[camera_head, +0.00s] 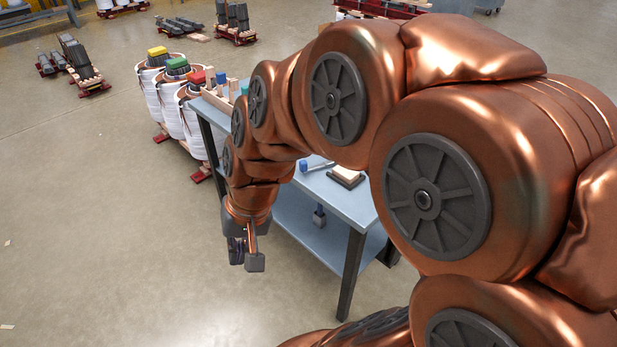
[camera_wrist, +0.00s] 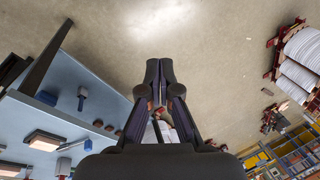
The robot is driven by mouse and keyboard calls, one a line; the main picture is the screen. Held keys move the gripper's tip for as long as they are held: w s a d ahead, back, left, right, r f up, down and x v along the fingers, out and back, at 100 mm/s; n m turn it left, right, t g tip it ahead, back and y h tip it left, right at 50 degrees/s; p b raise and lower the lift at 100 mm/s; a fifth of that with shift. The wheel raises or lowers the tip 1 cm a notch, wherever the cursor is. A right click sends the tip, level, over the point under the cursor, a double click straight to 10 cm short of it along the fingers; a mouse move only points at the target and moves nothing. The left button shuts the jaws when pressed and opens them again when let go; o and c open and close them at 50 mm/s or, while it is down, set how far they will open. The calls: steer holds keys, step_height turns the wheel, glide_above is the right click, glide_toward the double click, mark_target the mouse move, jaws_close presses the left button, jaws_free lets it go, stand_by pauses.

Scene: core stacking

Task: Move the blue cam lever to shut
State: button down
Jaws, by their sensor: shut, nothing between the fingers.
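A blue-ended lever with a pale bar (camera_head: 303,165) lies on the blue-grey table top, partly behind my arm; it looks like the cam lever, but its exact position is too small to tell. My gripper (camera_head: 246,259) hangs pointing down beside the table's left front side, over open floor and apart from the lever. In the wrist view my gripper (camera_wrist: 160,75) has its fingertips together and empty.
A wooden block on a dark base (camera_head: 346,177) sits right of the lever. The table edge (camera_head: 347,229) and dark leg (camera_head: 350,275) are near my gripper. White coils with coloured tops (camera_head: 165,90) stand behind the table.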

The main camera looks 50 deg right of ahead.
steer(key=w+d+f+m+t+b, duration=0.3)
steer(key=w+d+f+m+b, duration=0.15)
steer(key=w+d, duration=0.3)
steer(key=m+t+h+b, duration=0.4)
steer(key=m+h+b, duration=0.25)
steer(key=m, duration=0.55)
glide_toward(305, 169)
steer(key=f, duration=0.4)
steer(key=shift+w+d+f+b, duration=0.2)
steer(key=shift+w+f+b, duration=0.1)
steer(key=shift+w, duration=0.1)
steer(key=shift+w+d+r, duration=0.1)
steer(key=shift+w+d, duration=0.1)
steer(key=shift+w, duration=0.3)
steer(key=shift+w+d, duration=0.25)
steer(key=shift+w, duration=0.25)
steer(key=shift+w+d, duration=0.3)
steer(key=shift+w, duration=0.5)
steer(key=shift+r+p, duration=0.15)
steer(key=shift+p, duration=0.2)
